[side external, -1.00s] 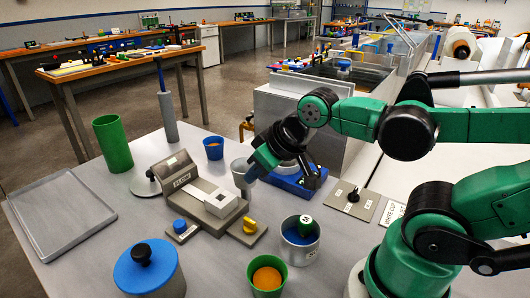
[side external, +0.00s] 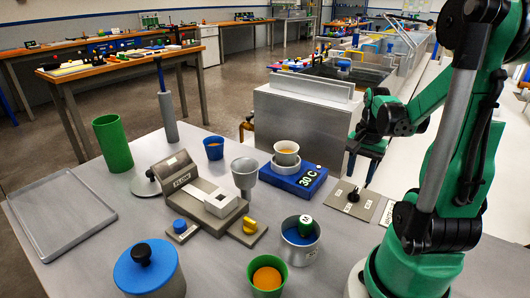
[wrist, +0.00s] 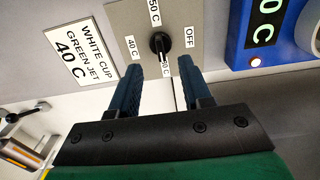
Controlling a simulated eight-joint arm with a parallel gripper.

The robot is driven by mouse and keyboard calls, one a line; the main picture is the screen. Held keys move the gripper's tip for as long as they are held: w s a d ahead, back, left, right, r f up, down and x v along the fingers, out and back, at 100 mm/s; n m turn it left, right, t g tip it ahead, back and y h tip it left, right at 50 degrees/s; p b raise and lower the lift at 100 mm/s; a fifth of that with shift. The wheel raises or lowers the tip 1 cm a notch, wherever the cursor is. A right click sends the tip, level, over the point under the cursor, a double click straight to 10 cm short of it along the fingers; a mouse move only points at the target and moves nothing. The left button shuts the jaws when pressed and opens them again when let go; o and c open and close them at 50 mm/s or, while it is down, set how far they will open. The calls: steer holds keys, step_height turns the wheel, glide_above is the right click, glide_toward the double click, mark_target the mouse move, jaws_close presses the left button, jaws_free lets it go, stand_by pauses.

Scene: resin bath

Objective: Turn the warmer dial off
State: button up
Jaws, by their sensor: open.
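The black warmer dial (side external: 353,196) sits on a grey panel with labels around it. In the wrist view the dial (wrist: 160,43) has labels for 40 C, 50 C, 30 C and OFF, and its pointer is toward the 30 C label. The blue warmer (side external: 316,186) reads 30 C and carries a white cup (side external: 286,147) with orange contents. My gripper (side external: 361,180) is open above the panel. In the wrist view its two blue fingers (wrist: 162,66) are apart, pointing at the dial with nothing between them; the right finger lies near the OFF side.
A card (wrist: 82,53) reading "WHITE CUP GREEN JET 40 C" lies beside the panel. A grey funnel (side external: 244,166), a metal pot (side external: 300,249) and a green cup (side external: 267,284) stand left and in front. A grey tank wall (side external: 305,130) rises behind the warmer.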

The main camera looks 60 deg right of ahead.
mark_target(356, 190)
steer(key=shift+f, duration=2.65)
steer(key=shift+c, duration=0.3)
jaws_close()
